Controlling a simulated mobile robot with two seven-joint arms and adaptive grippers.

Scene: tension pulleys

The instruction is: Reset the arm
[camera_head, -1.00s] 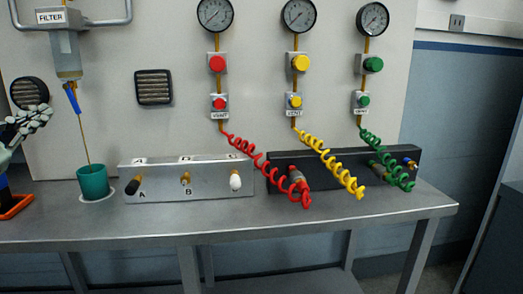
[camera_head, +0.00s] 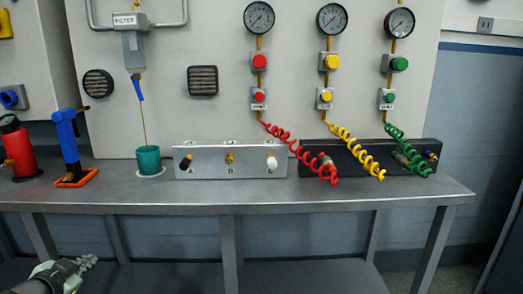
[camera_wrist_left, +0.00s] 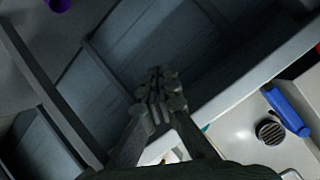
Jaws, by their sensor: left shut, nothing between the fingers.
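My left gripper (camera_head: 84,263) is at the lower left of the head view, below the bench's front edge and apart from everything. It is shut and empty. In the left wrist view its closed fingers (camera_wrist_left: 158,100) show in the middle, with the bench legs and lower space behind. My right gripper is not in view. The grey bench (camera_head: 330,192) carries a silver block (camera_head: 210,170) marked A and B, with a black, a brass and a white fitting. Red (camera_head: 318,167), yellow (camera_head: 362,158) and green (camera_head: 402,150) coiled hoses hang at a black block (camera_head: 300,170).
A teal cup (camera_head: 149,160), a blue clamp-like tool on an orange base (camera_head: 72,150) and a red bottle (camera_head: 20,150) stand on the bench's left. Three gauges and buttons are on the wall panel. A lower shelf (camera_head: 310,275) lies under the bench. The bench's front strip is clear.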

